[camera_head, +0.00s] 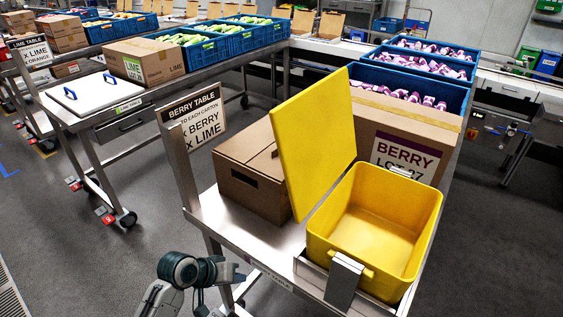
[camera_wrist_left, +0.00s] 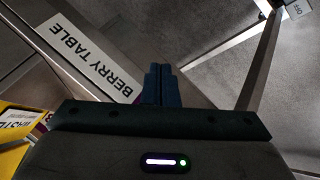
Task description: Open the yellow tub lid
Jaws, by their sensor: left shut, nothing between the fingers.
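The yellow tub (camera_head: 418,210) sits at the near right end of the steel berry table, and it looks empty. Its yellow lid (camera_head: 311,140) stands open, raised and tilted back on the tub's left side. A steel tab (camera_head: 344,284) shows at the tub's front. My left arm comes in at the bottom of the head view, left of the tub and apart from it. My left gripper shows in the left wrist view (camera_wrist_left: 161,84) with its dark fingers shut together and nothing between them. My right gripper is not in view.
A brown carton (camera_head: 250,172) stands left of the lid, and a large berry carton (camera_head: 382,125) stands behind the tub. Blue crates (camera_head: 453,99) of purple-wrapped lollies stand further back. The wrist view shows the berry table label (camera_wrist_left: 95,62).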

